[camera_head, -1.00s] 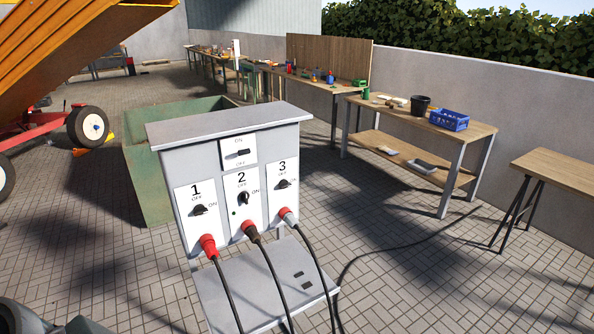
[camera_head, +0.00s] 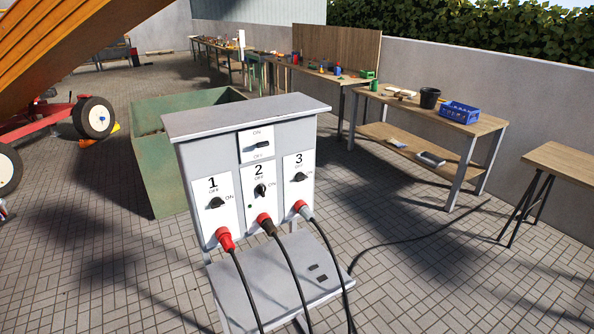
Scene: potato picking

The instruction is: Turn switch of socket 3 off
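A grey socket box (camera_head: 200,160) stands in the middle of the view on a metal frame. Socket 3 is the rightmost of three numbered white panels, with a black rotary switch (camera_head: 300,177) marked OFF above and ON to its right. The switch knob looks roughly horizontal, but its exact setting is too small to tell. Below it a grey plug (camera_head: 302,209) with a black cable is in the socket. Switch 1 (camera_head: 216,203) looks similar; switch 2 (camera_head: 260,190) looks more upright. Neither of my grippers is in view.
A main switch (camera_head: 260,145) sits above panel 2. A grey shelf (camera_head: 265,275) juts from the box front, with cables hanging over it. A green container (camera_head: 150,170) stands behind left, workbenches (camera_head: 480,128) along the right wall. Paved floor is free at front right.

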